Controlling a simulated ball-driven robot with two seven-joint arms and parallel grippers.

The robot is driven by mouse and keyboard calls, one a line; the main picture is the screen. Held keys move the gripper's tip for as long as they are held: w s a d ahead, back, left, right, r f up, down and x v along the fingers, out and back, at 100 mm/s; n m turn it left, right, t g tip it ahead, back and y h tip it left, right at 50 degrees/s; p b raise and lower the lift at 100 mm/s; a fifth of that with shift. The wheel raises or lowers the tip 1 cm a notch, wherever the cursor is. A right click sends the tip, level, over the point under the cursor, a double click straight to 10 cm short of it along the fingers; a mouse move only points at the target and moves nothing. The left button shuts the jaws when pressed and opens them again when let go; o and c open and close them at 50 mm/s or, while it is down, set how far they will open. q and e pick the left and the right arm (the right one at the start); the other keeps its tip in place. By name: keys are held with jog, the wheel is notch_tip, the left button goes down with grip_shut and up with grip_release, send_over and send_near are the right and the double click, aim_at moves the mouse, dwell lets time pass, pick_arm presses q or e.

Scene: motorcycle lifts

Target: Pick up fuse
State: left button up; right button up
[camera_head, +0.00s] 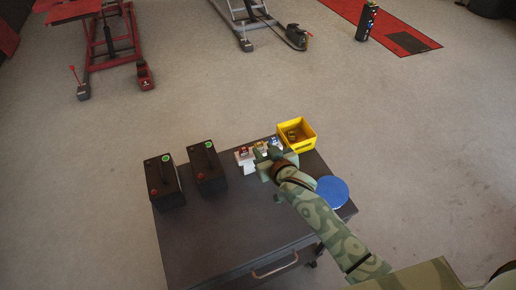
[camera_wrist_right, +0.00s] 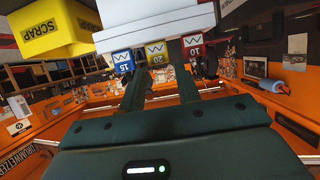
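Three fuses stand in a row on the dark table in the head view: a red one (camera_head: 243,152), a yellow one (camera_head: 261,145) and a blue one (camera_head: 275,141). In the right wrist view they hang below a white block (camera_wrist_right: 155,25): blue marked 15 (camera_wrist_right: 123,62), yellow marked 20 (camera_wrist_right: 156,54), red marked 10 (camera_wrist_right: 194,47). My right gripper (camera_head: 265,162) is at the row, its fingers partly hidden in the head view. In the right wrist view its fingers (camera_wrist_right: 158,82) are apart, pointing at the yellow fuse, with nothing visibly held. My left gripper is not in view.
A yellow SCRAP box (camera_head: 311,143) stands at the table's back right, close to the fuses. Two black batteries (camera_head: 163,182) (camera_head: 207,168) stand to the left. A blue disc (camera_head: 332,191) lies near the right edge. The table's front (camera_head: 220,235) is clear.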

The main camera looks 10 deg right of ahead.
aim_at(260, 145)
jog(key=x, duration=0.2)
jog(key=shift+w+f+b, duration=0.2)
jog(key=shift+w+b, duration=0.1)
jog(key=shift+b, duration=0.05)
jog(key=b+x, duration=0.1)
jog(key=x, duration=0.1)
jog(key=b+x, duration=0.1)
jog(key=x, duration=0.1)
jog(key=shift+s+f, duration=0.1)
jog(key=shift+f, duration=0.15)
jog(key=shift+w+a, duration=0.1)
jog(key=shift+w, duration=0.35)
jog(key=shift+s+r, duration=0.1)
jog(key=shift+c, duration=0.3)
jog(key=c, duration=0.5)
jog(key=shift+c, duration=0.2)
